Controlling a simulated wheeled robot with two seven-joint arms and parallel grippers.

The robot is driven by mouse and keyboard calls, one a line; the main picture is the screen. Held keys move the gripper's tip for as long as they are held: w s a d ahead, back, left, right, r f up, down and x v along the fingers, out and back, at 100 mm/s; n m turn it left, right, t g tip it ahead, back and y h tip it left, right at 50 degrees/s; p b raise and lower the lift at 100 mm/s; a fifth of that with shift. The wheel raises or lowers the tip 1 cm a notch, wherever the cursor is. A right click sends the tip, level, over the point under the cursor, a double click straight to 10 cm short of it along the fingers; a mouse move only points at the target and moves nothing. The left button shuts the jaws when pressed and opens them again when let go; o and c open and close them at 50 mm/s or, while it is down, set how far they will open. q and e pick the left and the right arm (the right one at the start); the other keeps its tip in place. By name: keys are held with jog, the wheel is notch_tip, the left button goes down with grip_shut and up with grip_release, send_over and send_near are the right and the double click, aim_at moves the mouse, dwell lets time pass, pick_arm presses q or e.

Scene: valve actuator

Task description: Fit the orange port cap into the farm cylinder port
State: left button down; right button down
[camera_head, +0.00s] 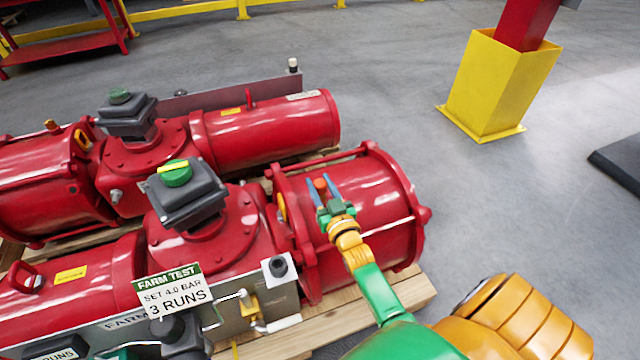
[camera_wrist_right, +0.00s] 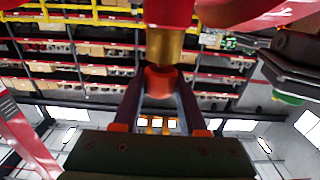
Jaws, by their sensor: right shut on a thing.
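The orange port cap (camera_wrist_right: 160,82) is between the fingers of my right gripper (camera_wrist_right: 158,90) in the right wrist view. The gripper is shut on it. The cap's far end meets the lower end of a brass port (camera_wrist_right: 165,46) on a red cylinder in that view; I cannot tell how deep it sits. In the head view the cap (camera_head: 320,184) shows as a small orange spot between the blue fingers of the right gripper (camera_head: 322,190), in front of the red farm cylinder (camera_head: 385,205). The port is hidden there. My left gripper is not in view.
A second red actuator (camera_head: 265,135) lies behind on a wooden pallet (camera_head: 350,322). A "FARM TEST" sign (camera_head: 170,290) and a grey panel stand front left. A yellow post base (camera_head: 497,90) is at the back right.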

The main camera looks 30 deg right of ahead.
aim_at(322, 193)
jog(key=shift+f+b, duration=0.35)
jog(key=shift+f, duration=0.15)
jog(key=shift+c, duration=1.9)
grip_release()
jog(key=p+v, duration=0.1)
jog(key=v, duration=0.6)
jog(key=shift+s+p, duration=0.1)
jog(key=shift+p, duration=0.25)
